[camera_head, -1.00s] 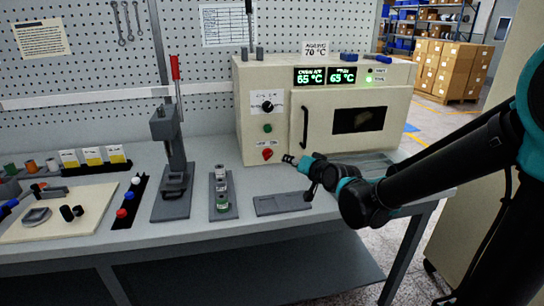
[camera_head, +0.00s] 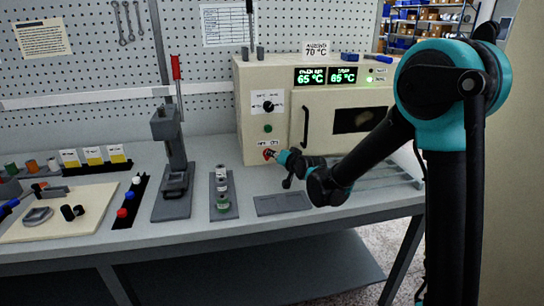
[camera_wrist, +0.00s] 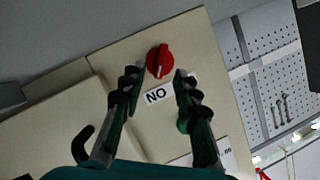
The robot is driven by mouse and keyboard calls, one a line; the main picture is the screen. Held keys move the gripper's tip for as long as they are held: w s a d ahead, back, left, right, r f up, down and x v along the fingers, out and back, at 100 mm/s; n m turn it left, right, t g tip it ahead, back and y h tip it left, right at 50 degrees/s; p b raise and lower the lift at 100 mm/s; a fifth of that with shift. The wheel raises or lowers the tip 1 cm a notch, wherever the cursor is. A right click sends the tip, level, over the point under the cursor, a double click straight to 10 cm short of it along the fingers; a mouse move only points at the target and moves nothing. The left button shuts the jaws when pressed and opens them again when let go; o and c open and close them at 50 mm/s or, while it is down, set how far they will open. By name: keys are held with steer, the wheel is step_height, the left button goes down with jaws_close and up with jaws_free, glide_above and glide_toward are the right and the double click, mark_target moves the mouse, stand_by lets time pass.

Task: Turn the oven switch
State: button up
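The oven (camera_head: 285,108) is a cream box on the bench. Its red rotary switch (camera_head: 268,154) sits low on the front panel, left of the door handle. In the wrist view, the red switch (camera_wrist: 159,61) shows a white mark and a white label (camera_wrist: 158,95), seen upside down, beside it. My gripper (camera_wrist: 158,76) is open, with one dark finger on each side of the switch's line. The knob shows between and slightly beyond the fingertips; I cannot tell whether they touch it. In the head view, my gripper (camera_head: 276,154) is at the switch and partly covers it.
A green button (camera_head: 268,128) and a black dial (camera_head: 268,106) sit above the switch. The oven door handle (camera_head: 305,127) is to the right.

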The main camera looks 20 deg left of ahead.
steer(key=shift+x, duration=1.65)
steer(key=shift+c, duration=0.6)
jaws_close()
